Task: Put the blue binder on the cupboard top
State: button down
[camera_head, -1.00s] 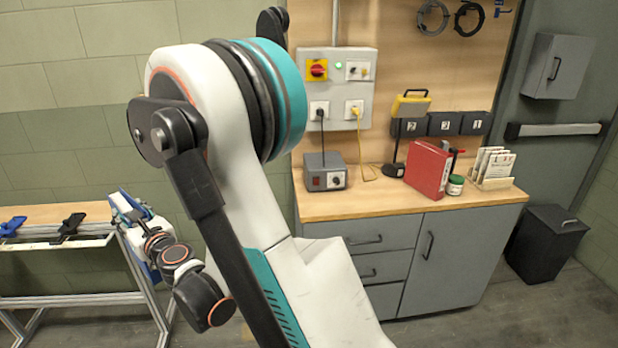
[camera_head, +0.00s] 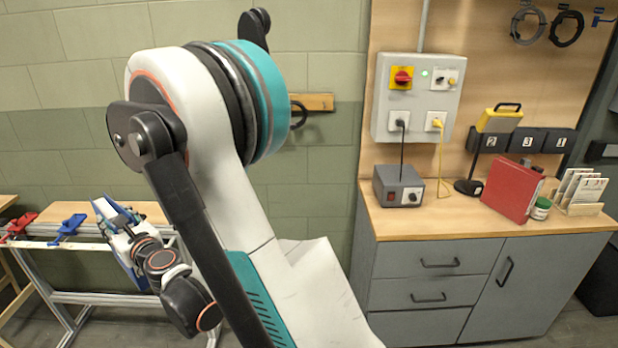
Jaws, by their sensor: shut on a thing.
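The blue binder (camera_head: 124,262) is at the lower left, tilted, with its edges showing around my gripper. My gripper (camera_head: 118,226) is shut on it and holds it in front of the bench on the left; the fingertips are partly hidden. The cupboard top (camera_head: 415,221) is a wooden surface over grey drawers and a door at the right, well apart from the binder. My arm fills the middle of the view and may hide part of the cupboard's left side.
A grey power box (camera_head: 398,186), a lamp foot (camera_head: 468,187), a red binder (camera_head: 512,190), a green-and-white jar (camera_head: 541,208) and a card holder (camera_head: 580,208) stand along the back and right. The front left of the top is bare. Clamps (camera_head: 67,227) sit on the bench.

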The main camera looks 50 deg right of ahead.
aim_at(469, 212)
jog(key=i+z, duration=0.25)
jog(key=z, duration=0.2)
jog(key=i+j+z, duration=0.25)
jog(key=z, duration=0.15)
jog(key=i+j+z, duration=0.2)
jog(key=z, duration=0.25)
